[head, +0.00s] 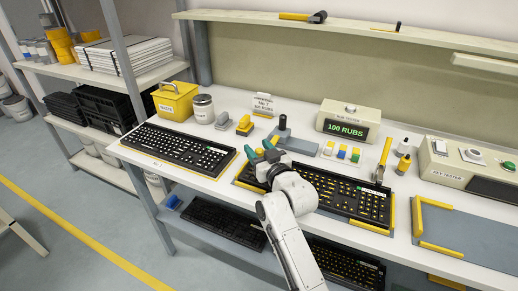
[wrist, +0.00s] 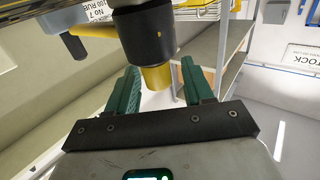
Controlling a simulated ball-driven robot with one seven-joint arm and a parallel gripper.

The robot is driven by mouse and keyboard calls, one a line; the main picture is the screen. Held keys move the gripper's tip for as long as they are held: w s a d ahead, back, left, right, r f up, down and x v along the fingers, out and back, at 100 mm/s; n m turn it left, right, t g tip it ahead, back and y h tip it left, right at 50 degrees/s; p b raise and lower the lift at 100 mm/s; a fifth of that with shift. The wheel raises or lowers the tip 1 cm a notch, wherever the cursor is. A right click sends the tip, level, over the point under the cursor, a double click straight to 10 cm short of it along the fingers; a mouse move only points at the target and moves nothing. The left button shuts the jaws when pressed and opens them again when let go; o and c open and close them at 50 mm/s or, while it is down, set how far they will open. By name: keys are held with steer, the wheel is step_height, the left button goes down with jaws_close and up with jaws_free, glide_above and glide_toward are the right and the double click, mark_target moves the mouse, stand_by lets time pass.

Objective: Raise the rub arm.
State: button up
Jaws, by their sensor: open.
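On the bench, a grey fixture with an upright black knob (head: 283,121) stands behind the dark keyboard (head: 350,197) in its yellow-edged tray; I take it for the rub arm's mount. My gripper (head: 261,148) is just in front and left of it, over the keyboard's left end. In the wrist view, a black cylinder with a yellow tip (wrist: 155,77), which looks like the rub arm's head, shows between the green fingers of my gripper (wrist: 158,67). The fingers are open, with a gap beside it. Whether they touch it I cannot tell. My arm hides part of the keyboard.
A second keyboard (head: 178,148) lies to the left. The rub counter (head: 348,120) reads 100 RUBS. A yellow-handled tool (head: 384,158) stands upright at the keyboard's right. A key tester (head: 465,160) and an empty grey tray (head: 465,235) are farther right.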

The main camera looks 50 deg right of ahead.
jaws_close()
stand_by(0.4)
